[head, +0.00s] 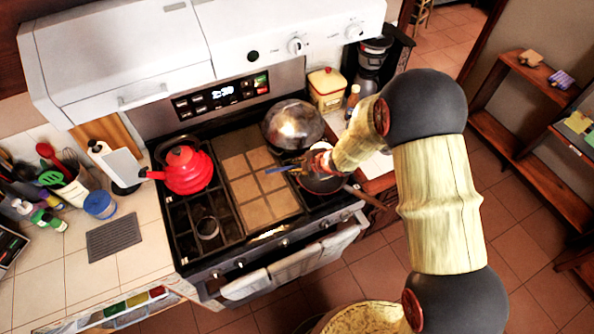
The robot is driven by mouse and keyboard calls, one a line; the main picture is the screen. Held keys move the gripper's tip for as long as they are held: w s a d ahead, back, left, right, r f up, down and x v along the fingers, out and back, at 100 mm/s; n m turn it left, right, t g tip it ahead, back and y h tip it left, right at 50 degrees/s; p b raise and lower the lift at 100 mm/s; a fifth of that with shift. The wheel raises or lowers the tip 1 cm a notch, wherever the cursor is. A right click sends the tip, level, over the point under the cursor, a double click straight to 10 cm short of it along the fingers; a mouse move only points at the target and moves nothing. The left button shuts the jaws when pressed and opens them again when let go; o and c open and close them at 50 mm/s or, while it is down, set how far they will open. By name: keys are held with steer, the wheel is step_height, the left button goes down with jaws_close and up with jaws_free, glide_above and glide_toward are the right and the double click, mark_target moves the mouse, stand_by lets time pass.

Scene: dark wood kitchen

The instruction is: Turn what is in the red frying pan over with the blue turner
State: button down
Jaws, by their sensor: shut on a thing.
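My arm reaches over the right side of the stove, and my gripper (303,164) is small in the head view. It is shut on the blue turner (277,169), whose blue part sticks out to the left of the gripper. The rest of the turner is hidden or too small to tell. The frying pan (322,187) sits on the front right of the stove, just below my gripper and partly covered by it. A brown handle (366,197) points to the lower right beside it. What lies in the pan cannot be made out.
A domed metal lid or pot (293,125) stands right behind the gripper. A red kettle (186,168) is on the left burners, with a flat tan griddle (258,185) in the middle. A yellow tin (326,90) and a coffee maker (371,65) stand on the counter behind.

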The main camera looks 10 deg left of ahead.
steer(key=shift+s+d+f+m+t+y+b, duration=0.2)
steer(key=shift+t+b, duration=0.45)
steer(key=shift+b, duration=2.8)
steer(key=shift+s+a+f+t+y+b, duration=0.1)
steer(key=shift+f+t+y+b, duration=0.35)
steer(key=shift+b, duration=3)
steer(key=shift+s+d+m+t+y+b, duration=0.15)
steer(key=shift+t+b, duration=0.65)
steer(key=shift+b, duration=2.65)
steer(key=t+b, duration=0.1)
steer(key=b, duration=0.7)
steer(key=t+y+b, duration=0.1)
steer(key=t+b, duration=0.1)
steer(key=b, duration=0.7)
steer(key=shift+s+a+f, duration=0.1)
steer(key=shift+s+f, duration=0.1)
steer(key=shift+f, duration=0.2)
steer(key=b, duration=0.1)
steer(key=t+b, duration=0.1)
steer(key=shift+f+m+y+b, duration=0.2)
steer(key=shift+m+y+b, duration=0.05)
steer(key=shift+y+b, duration=0.05)
steer(key=shift+s+t, duration=0.1)
steer(key=shift+t, duration=0.2)
steer(key=shift+r+t, duration=0.1)
steer(key=shift+t, duration=0.3)
steer(key=shift+p, duration=0.35)
